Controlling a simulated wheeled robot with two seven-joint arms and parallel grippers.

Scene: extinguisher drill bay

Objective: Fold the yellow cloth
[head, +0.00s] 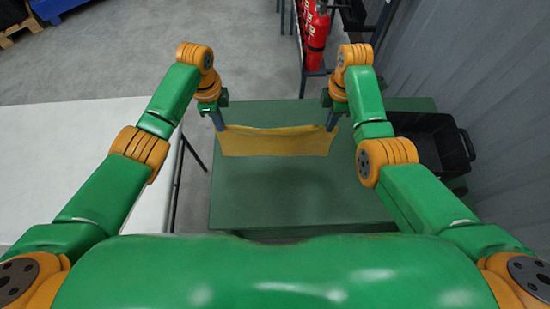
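The yellow cloth (277,142) is stretched in a wide strip over the far half of the green table (285,198) in the head view. My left gripper (219,125) is at its far left corner and looks shut on it. My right gripper (331,124) is at its far right corner and also looks shut on it. The far edge sags slightly between the two grippers. The fingertips are small here, and I cannot tell whether the near edge touches the table.
A black bin (432,143) stands at the table's right, near the grey corrugated wall (470,60). A red extinguisher (316,40) is in a rack beyond the table. A white table (75,150) is at the left. The green table's near half is clear.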

